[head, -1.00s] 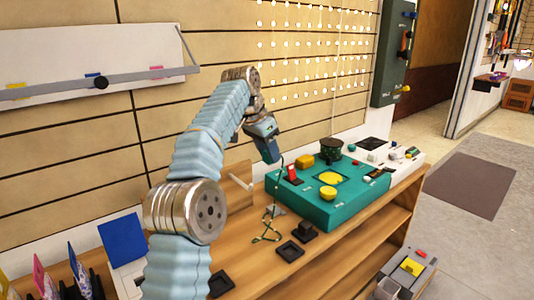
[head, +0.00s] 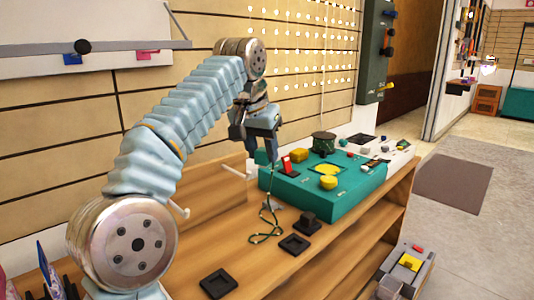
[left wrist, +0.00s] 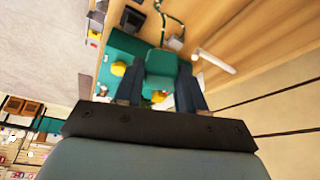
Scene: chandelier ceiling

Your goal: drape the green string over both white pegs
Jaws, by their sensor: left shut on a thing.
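The thin dark green string (head: 264,206) hangs down from my left gripper (head: 270,158), and its lower part lies in loops on the wooden bench. It also shows in the left wrist view (left wrist: 174,22). My left gripper is shut on the string's upper end; a teal piece lies between the fingers in the left wrist view. One white peg (head: 236,171) sticks out of an upright wooden board (head: 205,188), left of and below the gripper. The other white peg (head: 179,208) is farther left, partly behind my arm. Neither peg has string on it. My right gripper is not in view.
A teal box (head: 330,190) with yellow and red parts stands right of the string. A small dark block (head: 308,221) and flat black squares (head: 295,244) lie on the bench (head: 262,272). A slatted wall (head: 60,120) stands behind.

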